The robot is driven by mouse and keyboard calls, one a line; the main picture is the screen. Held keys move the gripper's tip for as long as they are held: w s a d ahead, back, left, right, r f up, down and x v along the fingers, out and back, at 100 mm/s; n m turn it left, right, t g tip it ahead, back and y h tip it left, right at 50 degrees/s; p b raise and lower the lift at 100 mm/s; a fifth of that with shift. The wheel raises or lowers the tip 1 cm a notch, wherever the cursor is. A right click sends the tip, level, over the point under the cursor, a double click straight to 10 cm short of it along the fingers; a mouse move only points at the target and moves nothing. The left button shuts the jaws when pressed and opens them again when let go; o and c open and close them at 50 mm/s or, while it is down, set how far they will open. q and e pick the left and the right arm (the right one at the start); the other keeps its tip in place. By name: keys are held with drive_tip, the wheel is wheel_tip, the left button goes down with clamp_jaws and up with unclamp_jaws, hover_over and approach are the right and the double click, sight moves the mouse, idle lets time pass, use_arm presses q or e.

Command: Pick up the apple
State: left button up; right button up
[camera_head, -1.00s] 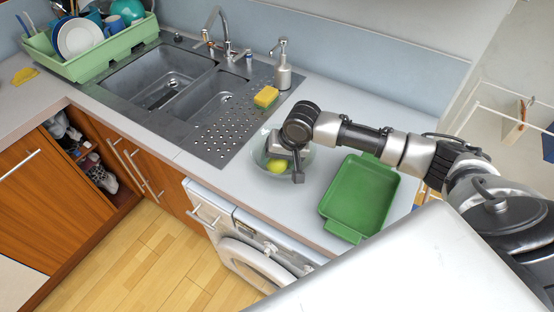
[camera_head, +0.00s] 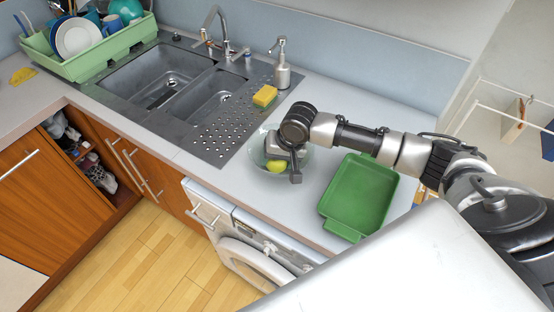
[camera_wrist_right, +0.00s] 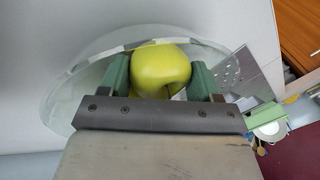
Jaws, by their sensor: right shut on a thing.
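A yellow-green apple (camera_head: 276,166) sits in a clear glass bowl (camera_head: 257,152) on the counter. My right gripper (camera_head: 284,168) reaches down into the bowl from the right. In the right wrist view the apple (camera_wrist_right: 160,70) lies between the two green-padded fingers of the right gripper (camera_wrist_right: 160,78), which are shut on it. The glass bowl (camera_wrist_right: 62,105) surrounds the apple and fingers there. The head view hides part of the apple behind the gripper. My left gripper is not in view.
A green tray (camera_head: 360,195) stands right of the bowl, under my right arm. A steel sink (camera_head: 160,78), a yellow sponge (camera_head: 265,96) and a soap dispenser (camera_head: 283,72) are behind and left. A green dish rack (camera_head: 88,62) holds dishes at the far left.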

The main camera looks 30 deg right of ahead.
drive_tip(key=r, duration=0.2)
drive_tip(key=d+r+b, duration=0.1)
drive_tip(key=shift+r, duration=0.35)
drive_tip(key=s+d+r+p, duration=0.2)
drive_tip(key=s+d+r, duration=0.6)
drive_tip(key=d+r, duration=0.15)
drive_tip(key=s+f, duration=0.7)
drive_tip(key=s, duration=0.5)
drive_tip(key=shift+s+d+p, duration=0.25)
drive_tip(key=shift+d+p, duration=0.05)
drive_tip(key=shift+p, duration=0.1)
drive_tip(key=shift+f, duration=0.2)
drive_tip(key=shift+f, duration=0.55)
drive_tip(key=shift+f+b, duration=1.55)
drive_tip(key=shift+f, duration=1.2)
idle(0.9)
